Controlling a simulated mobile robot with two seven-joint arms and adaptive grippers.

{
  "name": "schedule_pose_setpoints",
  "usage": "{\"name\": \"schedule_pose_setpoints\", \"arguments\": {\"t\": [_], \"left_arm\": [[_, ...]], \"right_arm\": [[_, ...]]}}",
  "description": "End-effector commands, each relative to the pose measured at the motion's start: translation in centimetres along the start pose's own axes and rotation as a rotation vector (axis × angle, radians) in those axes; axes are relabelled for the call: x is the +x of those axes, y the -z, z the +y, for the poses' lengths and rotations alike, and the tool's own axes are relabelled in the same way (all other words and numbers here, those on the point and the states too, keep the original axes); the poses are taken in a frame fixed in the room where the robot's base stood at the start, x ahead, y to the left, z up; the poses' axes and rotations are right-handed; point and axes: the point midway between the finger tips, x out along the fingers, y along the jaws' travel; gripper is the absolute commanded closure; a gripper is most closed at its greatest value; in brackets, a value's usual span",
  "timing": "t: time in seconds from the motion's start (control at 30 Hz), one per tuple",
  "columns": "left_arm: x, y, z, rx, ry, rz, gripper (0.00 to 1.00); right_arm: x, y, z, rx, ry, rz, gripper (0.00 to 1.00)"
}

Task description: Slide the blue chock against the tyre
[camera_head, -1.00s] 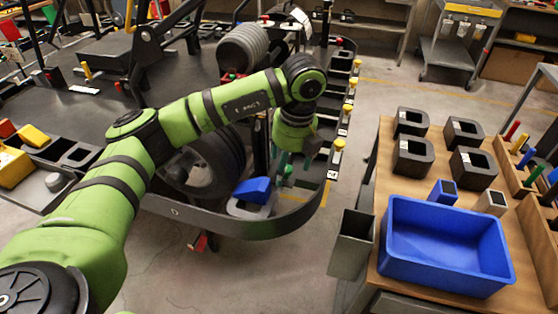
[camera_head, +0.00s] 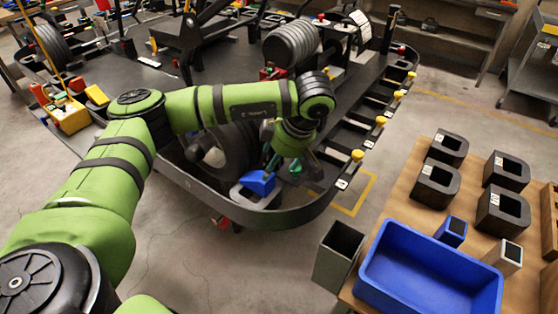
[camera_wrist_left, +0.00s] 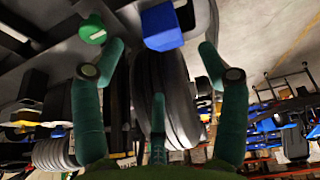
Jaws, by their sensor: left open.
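The blue chock (camera_head: 257,183) sits on a grey holder (camera_head: 238,195) at the front rim of the kart platform. The dark tyre (camera_head: 236,150) stands just behind it, partly hidden by my arm. My left gripper (camera_head: 279,166) is just above and right of the chock, pointing down. In the left wrist view, its fingers are spread and nothing is held between them. There the chock (camera_wrist_left: 163,28) is beyond the fingertips at the top, and a ribbed dark tyre (camera_wrist_left: 165,95) fills the middle. Whether a finger touches the chock cannot be told.
A curved dark rim (camera_head: 290,216) borders the platform. A green round piece (camera_head: 296,166) lies right of the chock. Yellow-topped posts (camera_head: 357,156) line the right edge. A wooden table with a blue bin (camera_head: 430,275) and black blocks (camera_head: 437,183) stands at right.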

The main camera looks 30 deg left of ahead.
Motion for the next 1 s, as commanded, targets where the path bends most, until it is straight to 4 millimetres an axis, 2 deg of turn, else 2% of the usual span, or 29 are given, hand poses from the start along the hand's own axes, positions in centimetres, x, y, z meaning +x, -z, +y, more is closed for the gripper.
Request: {"name": "schedule_pose_setpoints", "arguments": {"t": [0.2, 0.6, 0.77, 1.0], "left_arm": [[0.2, 0.4, -0.1, 0.132, -0.001, 0.015, 0.26], [0.5, 0.4, -0.1, 0.137, 0.001, 0.015, 0.26], [2.1, 0.5, -0.2, 0.136, 0.005, 0.015, 0.26], [5.6, 0.5, -0.2, 0.136, 0.004, 0.015, 0.26]], "right_arm": [[-0.1, -0.1, 0.1, 0.000, -0.001, -0.002, 0.60], [-0.3, -0.1, -0.5, 0.003, 0.006, -0.003, 0.60], [-1.0, -0.1, -0.6, 0.003, 0.007, -0.003, 0.60], [-2.1, 0.0, -0.5, 0.003, 0.007, -0.003, 0.60]]}}
